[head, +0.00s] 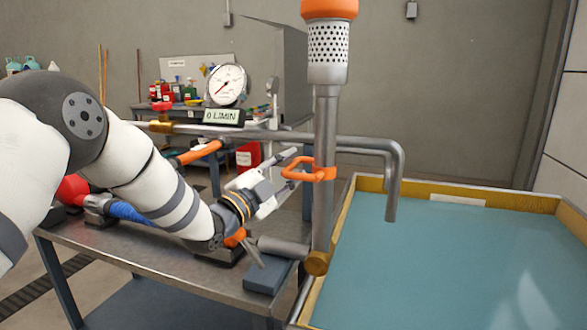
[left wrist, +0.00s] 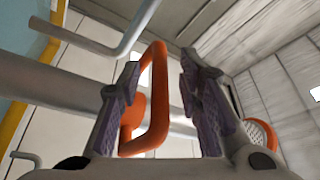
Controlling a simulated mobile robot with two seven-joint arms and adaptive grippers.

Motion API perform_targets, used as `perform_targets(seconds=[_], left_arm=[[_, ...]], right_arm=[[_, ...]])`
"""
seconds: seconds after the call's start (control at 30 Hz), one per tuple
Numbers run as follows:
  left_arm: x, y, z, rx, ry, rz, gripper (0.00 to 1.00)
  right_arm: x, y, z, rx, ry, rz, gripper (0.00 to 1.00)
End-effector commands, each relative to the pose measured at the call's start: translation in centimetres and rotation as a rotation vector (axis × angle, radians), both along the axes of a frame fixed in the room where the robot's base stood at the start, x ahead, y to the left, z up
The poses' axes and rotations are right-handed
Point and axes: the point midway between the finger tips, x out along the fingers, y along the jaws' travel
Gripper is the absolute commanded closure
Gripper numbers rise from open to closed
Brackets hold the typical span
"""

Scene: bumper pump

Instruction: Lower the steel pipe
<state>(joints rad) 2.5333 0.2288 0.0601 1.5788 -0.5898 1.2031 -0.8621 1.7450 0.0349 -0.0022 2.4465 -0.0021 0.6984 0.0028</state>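The steel pipe (head: 325,130) stands upright at the edge of the blue-filled tank, with a perforated strainer (head: 328,48) and orange cap at its upper end. Its lower end meets a brass joint (head: 317,263). An orange loop handle (head: 310,171) is clamped on the pipe and points left. My left gripper (head: 284,172) is left of the pipe, close to the handle. In the left wrist view my left gripper (left wrist: 160,80) has its fingers apart, and the handle (left wrist: 157,100) shows between them, nearer the left finger. Contact cannot be told. My right gripper is not in view.
The tank (head: 440,270) fills the lower right. A horizontal outlet pipe (head: 365,143) bends down over it, passing close to the steel pipe. A flow gauge (head: 227,85) and display (head: 223,116) stand behind my arm. A metal bench (head: 170,262) lies below.

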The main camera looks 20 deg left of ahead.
Motion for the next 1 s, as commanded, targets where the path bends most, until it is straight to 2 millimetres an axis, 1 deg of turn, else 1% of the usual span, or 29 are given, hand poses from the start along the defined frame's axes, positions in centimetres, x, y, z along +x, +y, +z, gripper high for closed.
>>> perform_targets(seconds=[0.03, 0.1, 0.37, 0.47, 0.5, 0.53, 0.77, 0.87, 0.93, 1.0], left_arm=[[0.5, -0.2, -0.1, 0.0, 0.001, 0.0, 0.68], [1.0, -0.4, 0.1, 0.0, 0.001, 0.001, 0.68], [1.2, -0.4, 0.3, -0.001, 0.001, 0.001, 0.68], [1.2, -0.4, 0.3, -0.001, 0.001, 0.001, 0.88], [1.2, -0.4, 0.3, -0.001, 0.001, 0.001, 0.97], [1.2, -0.4, 0.3, -0.001, 0.001, 0.001, 1.0], [1.2, -0.6, 0.4, 0.005, 0.001, 0.0, 1.0], [1.0, -2.1, 1.3, 0.064, -0.005, -0.004, 1.0], [0.9, -3.8, 2.0, 0.14, -0.011, -0.006, 1.0], [0.8, -5.5, 2.3, 0.216, -0.015, -0.007, 1.0]], right_arm=[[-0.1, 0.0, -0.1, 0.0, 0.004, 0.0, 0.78], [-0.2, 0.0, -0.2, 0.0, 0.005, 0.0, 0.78], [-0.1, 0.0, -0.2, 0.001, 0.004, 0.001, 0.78], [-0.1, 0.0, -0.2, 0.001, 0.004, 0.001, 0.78], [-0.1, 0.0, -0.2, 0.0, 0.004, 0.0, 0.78], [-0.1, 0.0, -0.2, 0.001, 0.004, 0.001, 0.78], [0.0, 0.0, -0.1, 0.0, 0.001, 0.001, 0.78], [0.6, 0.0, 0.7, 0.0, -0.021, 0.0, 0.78], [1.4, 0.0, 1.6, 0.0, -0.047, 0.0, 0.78], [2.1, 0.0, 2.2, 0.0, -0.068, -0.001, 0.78]])
